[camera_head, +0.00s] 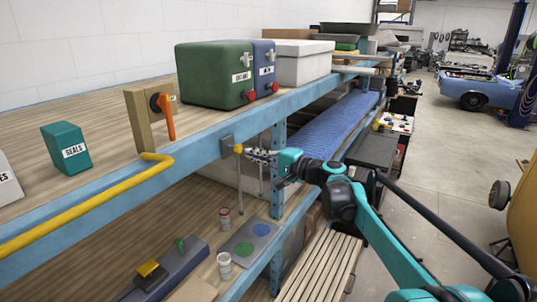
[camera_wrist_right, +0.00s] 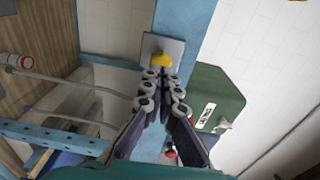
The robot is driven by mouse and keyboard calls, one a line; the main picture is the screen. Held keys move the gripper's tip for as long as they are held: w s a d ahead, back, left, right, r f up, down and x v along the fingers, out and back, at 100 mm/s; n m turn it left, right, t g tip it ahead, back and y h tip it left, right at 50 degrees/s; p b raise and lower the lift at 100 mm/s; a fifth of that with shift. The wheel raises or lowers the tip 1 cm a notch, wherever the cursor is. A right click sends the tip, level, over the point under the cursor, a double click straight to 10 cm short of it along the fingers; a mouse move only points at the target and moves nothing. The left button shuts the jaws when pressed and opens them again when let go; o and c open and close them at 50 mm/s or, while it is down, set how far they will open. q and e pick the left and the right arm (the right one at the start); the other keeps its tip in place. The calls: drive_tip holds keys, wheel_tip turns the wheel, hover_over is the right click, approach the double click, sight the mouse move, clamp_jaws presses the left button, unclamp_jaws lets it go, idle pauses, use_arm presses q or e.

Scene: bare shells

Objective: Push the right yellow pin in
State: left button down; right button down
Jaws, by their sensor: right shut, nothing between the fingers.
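A yellow pin (camera_head: 238,148) sticks out from a small grey plate (camera_head: 227,145) on the front of the blue shelf beam. In the right wrist view the yellow pin (camera_wrist_right: 160,60) is just beyond my fingertips, with the grey plate (camera_wrist_right: 150,46) behind it. My right gripper (camera_head: 248,152) is shut and empty, pointing at the pin from the right. In the wrist view its closed fingers (camera_wrist_right: 160,78) end right at the pin; I cannot tell whether they touch it. I see only this one pin on a plate. My left gripper is out of view.
The upper shelf holds a green box (camera_head: 214,75), a blue box (camera_head: 263,68) and an orange lever (camera_head: 165,112). A yellow rail (camera_head: 95,208) runs along its front.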

sight(240, 150)
drive_tip(key=shift+x, duration=1.05)
drive_tip(key=x, duration=0.3)
drive_tip(key=shift+a, duration=0.2)
drive_tip(key=shift+s+r, duration=0.1)
drive_tip(key=shift+d, duration=0.1)
